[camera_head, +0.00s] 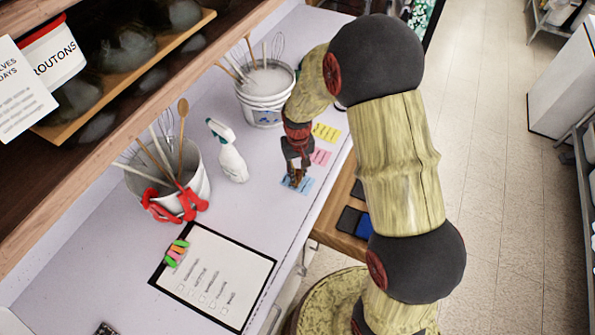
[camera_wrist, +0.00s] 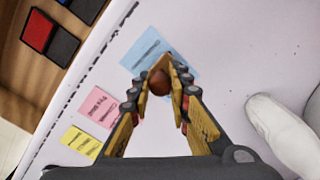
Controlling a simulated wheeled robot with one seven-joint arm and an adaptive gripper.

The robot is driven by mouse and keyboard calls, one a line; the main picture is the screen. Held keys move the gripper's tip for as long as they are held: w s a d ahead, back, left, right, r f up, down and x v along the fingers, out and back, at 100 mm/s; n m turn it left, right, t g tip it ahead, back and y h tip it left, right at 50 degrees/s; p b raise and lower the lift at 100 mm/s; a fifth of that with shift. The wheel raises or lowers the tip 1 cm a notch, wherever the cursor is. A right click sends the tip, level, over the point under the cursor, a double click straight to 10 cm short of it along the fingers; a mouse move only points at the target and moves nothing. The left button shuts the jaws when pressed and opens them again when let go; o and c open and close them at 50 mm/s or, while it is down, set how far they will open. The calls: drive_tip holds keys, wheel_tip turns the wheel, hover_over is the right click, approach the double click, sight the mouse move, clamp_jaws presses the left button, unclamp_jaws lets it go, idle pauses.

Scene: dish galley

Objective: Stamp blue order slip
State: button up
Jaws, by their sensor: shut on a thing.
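The blue order slip (camera_head: 304,187) lies on the pale counter near its front edge. In the wrist view the blue slip (camera_wrist: 150,45) is just beyond my fingertips, partly covered by them. My gripper (camera_head: 294,176) is shut on a brown round-knobbed stamp (camera_wrist: 158,82) and points down over the blue slip. The stamp's lower face is hidden, so I cannot tell whether it touches the paper. A pink slip (camera_head: 320,157) and a yellow slip (camera_head: 326,133) lie in a row beside the blue one. Ink pads sit on a wooden shelf, one blue (camera_head: 364,227) and one red (camera_wrist: 38,31).
A white spray bottle (camera_head: 232,160) stands left of my gripper. A utensil bucket (camera_head: 195,185) with red tongs and another bucket (camera_head: 262,112) stand behind. A clipboard (camera_head: 215,277) lies at the front left. A wooden shelf (camera_head: 120,130) overhangs the counter's back.

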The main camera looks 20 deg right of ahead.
drive_tip(key=shift+r+p, duration=1.9)
drive_tip(key=shift+r, duration=1.3)
drive_tip(key=shift+f, duration=0.1)
